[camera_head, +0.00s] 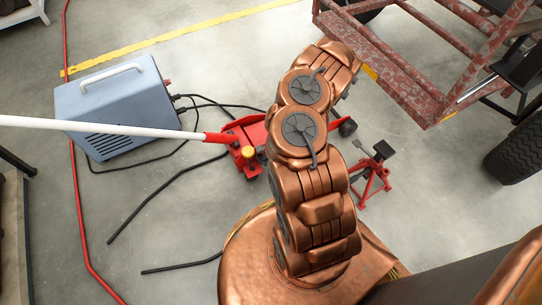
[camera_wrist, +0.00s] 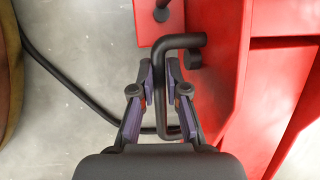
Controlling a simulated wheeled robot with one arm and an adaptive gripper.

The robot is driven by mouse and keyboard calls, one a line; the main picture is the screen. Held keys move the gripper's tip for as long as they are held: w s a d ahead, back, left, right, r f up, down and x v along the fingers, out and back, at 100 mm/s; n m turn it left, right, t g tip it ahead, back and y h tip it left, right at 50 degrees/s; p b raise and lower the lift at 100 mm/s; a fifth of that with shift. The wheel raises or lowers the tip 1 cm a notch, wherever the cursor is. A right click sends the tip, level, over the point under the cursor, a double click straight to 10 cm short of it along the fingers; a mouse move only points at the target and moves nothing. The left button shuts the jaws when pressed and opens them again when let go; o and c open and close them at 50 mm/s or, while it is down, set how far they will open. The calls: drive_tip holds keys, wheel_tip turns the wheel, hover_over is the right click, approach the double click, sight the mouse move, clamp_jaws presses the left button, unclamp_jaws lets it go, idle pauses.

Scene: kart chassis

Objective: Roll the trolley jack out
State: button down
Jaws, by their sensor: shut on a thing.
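The red trolley jack (camera_head: 252,133) is on the floor, partly hidden behind my copper arm, with a wheel showing to the right of the arm. Its long white handle (camera_head: 90,125) reaches out to the left edge. In the wrist view the jack's red body (camera_wrist: 275,75) fills the right side. A bent black bar handle (camera_wrist: 183,41) stands at its side. My gripper (camera_wrist: 160,92) is shut on this bar, with a finger on each side. In the head view my gripper is hidden by the arm.
A blue-grey machine (camera_head: 115,105) with black cables stands left of the jack, under its handle. A red jack stand (camera_head: 373,175) is on the right. The rusty red kart chassis (camera_head: 405,80) is at upper right. A red hose (camera_head: 78,200) crosses the floor; bare floor lies at lower left.

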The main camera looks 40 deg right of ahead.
drive_tip(key=shift+a, duration=0.2)
drive_tip(key=c, duration=1.2)
unclamp_jaws()
drive_tip(key=shift+r, duration=0.1)
drive_tip(key=shift+v, duration=5.9)
